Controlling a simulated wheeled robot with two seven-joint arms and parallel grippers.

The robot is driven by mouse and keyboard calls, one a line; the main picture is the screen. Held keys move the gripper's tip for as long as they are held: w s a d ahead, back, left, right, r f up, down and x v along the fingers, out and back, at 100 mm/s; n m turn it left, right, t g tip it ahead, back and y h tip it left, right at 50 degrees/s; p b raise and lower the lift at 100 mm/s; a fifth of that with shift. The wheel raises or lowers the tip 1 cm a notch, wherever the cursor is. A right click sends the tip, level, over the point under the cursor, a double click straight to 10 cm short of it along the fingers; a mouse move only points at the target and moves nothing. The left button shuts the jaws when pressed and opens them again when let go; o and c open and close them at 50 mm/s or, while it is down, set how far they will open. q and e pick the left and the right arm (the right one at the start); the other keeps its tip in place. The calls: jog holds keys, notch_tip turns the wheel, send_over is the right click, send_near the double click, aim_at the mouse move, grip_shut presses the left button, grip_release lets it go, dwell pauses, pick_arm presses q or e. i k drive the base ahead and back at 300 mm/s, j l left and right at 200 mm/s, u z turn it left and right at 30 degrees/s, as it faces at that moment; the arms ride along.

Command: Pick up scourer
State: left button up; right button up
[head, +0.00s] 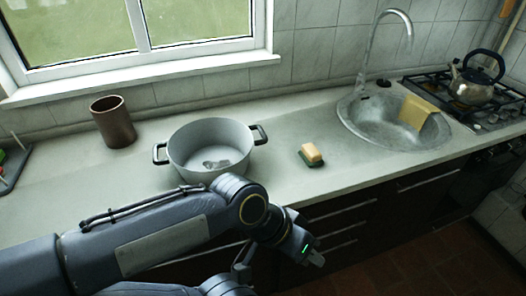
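The scourer (312,154) is a small block with a yellow upper part and a dark green part beneath it. It lies on the light countertop, right of the grey pot, near the front edge. My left gripper (315,258) hangs in front of the counter, below the scourer in the picture and apart from it. Its fingers are small and dark here, so I cannot tell if they are open. No scourer is between them. I cannot make out my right gripper in the head view.
A grey two-handled pot (210,150) stands left of the scourer, with a dark patch inside. A brown cup (113,122) stands behind it. A round sink (365,118) with a yellow cloth (415,113) and a kettle (474,82) on the hob are right. The counter around the scourer is clear.

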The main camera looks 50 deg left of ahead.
aim_at(309, 153)
jog(key=u, duration=1.35)
